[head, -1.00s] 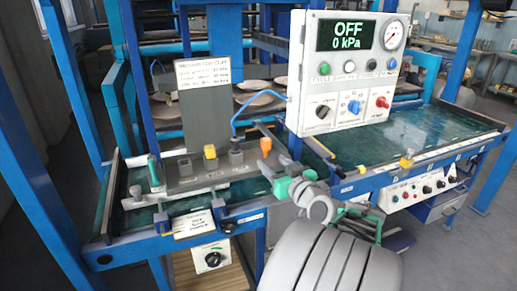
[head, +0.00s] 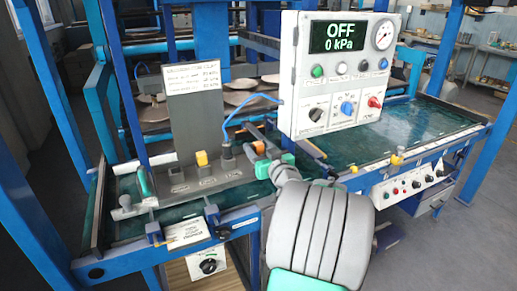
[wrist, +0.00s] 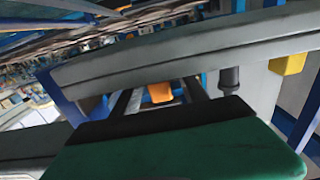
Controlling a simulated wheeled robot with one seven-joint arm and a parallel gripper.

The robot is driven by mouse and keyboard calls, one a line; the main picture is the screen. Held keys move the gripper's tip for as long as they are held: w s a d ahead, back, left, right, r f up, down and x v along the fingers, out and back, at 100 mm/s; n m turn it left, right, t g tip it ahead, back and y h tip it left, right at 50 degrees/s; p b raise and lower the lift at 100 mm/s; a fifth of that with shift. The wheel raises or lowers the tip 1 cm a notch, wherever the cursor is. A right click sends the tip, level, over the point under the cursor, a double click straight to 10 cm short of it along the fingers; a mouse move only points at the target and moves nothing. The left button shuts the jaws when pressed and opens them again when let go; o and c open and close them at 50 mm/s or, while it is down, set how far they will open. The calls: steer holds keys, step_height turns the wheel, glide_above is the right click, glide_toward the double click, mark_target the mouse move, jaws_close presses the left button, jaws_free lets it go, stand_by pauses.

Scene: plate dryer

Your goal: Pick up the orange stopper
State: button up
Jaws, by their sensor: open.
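The orange stopper (head: 259,147) is at the right end of the grey holder plate (head: 190,183) in the head view, partly hidden by my arm. It also shows in the wrist view (wrist: 159,92), between the two dark fingers of my gripper (wrist: 158,94). In the head view my gripper (head: 257,148) is at the stopper. The jaws are open. I cannot tell whether either finger touches the stopper.
A yellow stopper (head: 201,158) and a dark plug (head: 227,151) stand left of the orange stopper. A grey sign panel (head: 190,112) rises behind the holder. The control box (head: 336,90) stands to the right, reading OFF and 0 kPa. A blue hose (head: 250,103) curves nearby.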

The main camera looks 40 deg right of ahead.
steer(key=shift+c, duration=0.5)
jaws_close()
steer(key=shift+r, duration=0.1)
